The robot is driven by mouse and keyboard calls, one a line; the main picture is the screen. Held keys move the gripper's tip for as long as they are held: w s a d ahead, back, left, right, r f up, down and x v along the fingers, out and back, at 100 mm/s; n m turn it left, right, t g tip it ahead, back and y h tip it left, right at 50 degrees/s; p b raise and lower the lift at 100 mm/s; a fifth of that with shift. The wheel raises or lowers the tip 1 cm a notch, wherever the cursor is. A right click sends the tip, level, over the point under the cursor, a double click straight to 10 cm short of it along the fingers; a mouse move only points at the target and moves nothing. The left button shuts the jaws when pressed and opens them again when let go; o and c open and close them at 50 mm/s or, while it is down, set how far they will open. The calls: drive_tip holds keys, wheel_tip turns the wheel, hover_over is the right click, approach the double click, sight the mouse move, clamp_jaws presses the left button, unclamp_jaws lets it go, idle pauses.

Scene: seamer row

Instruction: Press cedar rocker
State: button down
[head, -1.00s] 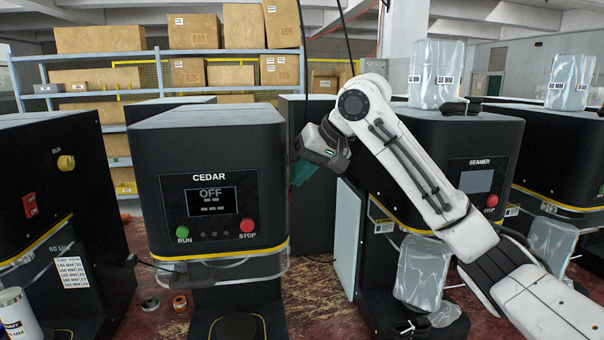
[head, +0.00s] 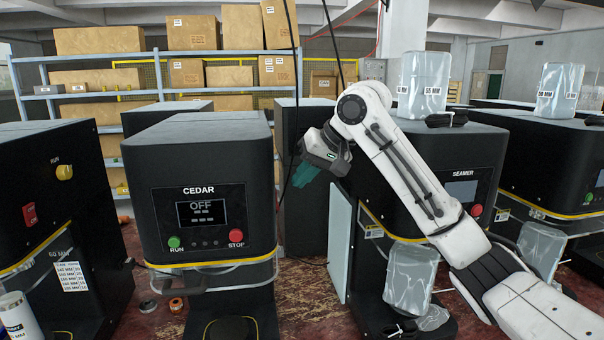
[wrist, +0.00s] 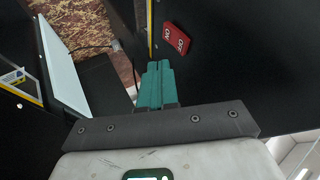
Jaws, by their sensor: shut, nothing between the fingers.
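The CEDAR machine (head: 200,150) is a black cabinet with a screen (head: 209,213) reading OFF, a green RUN button and a red STOP button. In the wrist view a red rocker (wrist: 176,38) marked ON and OFF sits on a black side panel, seemingly the CEDAR machine's right side. That side is hidden in the head view. My gripper (head: 301,175) hangs to the right of the CEDAR machine, with a gap between them. Its teal fingers (wrist: 158,64) are shut and empty. In the wrist view their tips appear just below and left of the rocker, apart from it.
A machine at the left carries another red rocker (head: 29,214) and a yellow knob (head: 64,172). The SEAMER machine (head: 440,160) stands behind my arm, with a pale panel (head: 341,235) at its left. Cables hang near my gripper. Shelves with boxes stand behind.

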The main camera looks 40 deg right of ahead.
drive_tip(key=b+v, duration=0.1)
drive_tip(key=v, duration=0.9)
drive_tip(key=shift+w+a+r, duration=0.35)
drive_tip(key=shift+a+r, duration=0.05)
drive_tip(key=shift+r, duration=0.1)
